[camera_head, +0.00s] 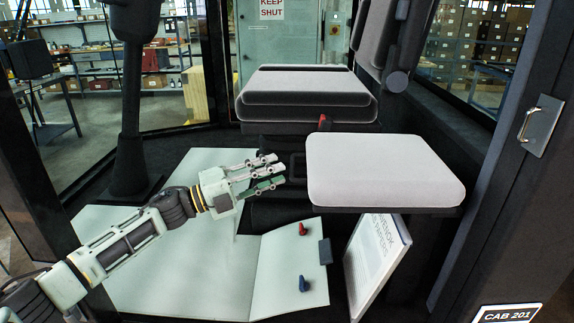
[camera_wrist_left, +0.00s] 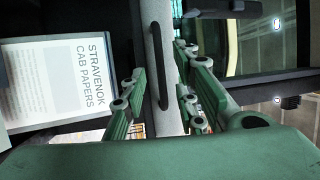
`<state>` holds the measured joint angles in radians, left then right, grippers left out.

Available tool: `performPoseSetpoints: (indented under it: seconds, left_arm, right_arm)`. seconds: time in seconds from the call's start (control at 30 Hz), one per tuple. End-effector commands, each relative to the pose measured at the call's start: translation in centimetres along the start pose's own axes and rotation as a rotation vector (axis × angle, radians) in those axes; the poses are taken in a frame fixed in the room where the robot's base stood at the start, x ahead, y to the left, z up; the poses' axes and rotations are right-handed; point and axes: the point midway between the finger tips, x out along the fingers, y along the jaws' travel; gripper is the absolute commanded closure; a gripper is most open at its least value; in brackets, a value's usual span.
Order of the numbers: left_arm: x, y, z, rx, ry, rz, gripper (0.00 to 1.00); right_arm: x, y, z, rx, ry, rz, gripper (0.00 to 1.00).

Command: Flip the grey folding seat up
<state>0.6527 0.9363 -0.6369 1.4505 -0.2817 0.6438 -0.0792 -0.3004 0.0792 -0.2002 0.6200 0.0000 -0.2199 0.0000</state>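The grey folding seat (camera_head: 385,170) lies flat, folded down, at the right of the head view. My left gripper (camera_head: 277,172) is left of the seat, near its left edge, with a visible gap between. Its fingers are spread apart with nothing held. In the left wrist view the fingers (camera_wrist_left: 160,68) stand either side of a pale grey strip with a dark bar (camera_wrist_left: 159,65), which appears to be the seat's edge, though I cannot tell for sure. My right gripper is in neither view.
A white cab papers folder (camera_head: 375,258) stands tilted below the seat; it also shows in the wrist view (camera_wrist_left: 50,80). A larger grey driver's seat (camera_head: 305,88) is behind. A pale panel (camera_head: 290,270) with red and blue knobs lies below my gripper. A dark post (camera_head: 133,110) stands left.

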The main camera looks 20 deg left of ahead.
Motion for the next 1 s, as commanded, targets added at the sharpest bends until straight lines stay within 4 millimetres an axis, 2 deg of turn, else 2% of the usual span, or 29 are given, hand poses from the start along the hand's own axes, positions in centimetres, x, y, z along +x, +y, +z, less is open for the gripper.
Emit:
performPoseSetpoints:
  seconds: [0.1,0.23,0.6,0.9,1.0]
  left_arm:
    - [2.0,-0.3,-0.1,-0.002,0.000,-0.003,0.72]
    - [3.4,-0.2,-0.1,-0.001,0.000,-0.002,0.72]
    - [4.0,0.0,0.0,-0.001,-0.001,0.000,0.72]
    - [4.0,0.0,0.0,-0.001,-0.001,-0.001,0.99]
    - [4.0,0.0,0.0,-0.002,-0.001,0.000,1.00]
  right_arm:
    - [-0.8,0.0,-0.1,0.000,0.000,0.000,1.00]
    - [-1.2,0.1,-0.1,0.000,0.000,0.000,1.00]
    - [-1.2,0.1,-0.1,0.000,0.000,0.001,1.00]
    - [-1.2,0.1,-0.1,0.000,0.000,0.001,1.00]
    - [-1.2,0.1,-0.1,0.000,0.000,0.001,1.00]
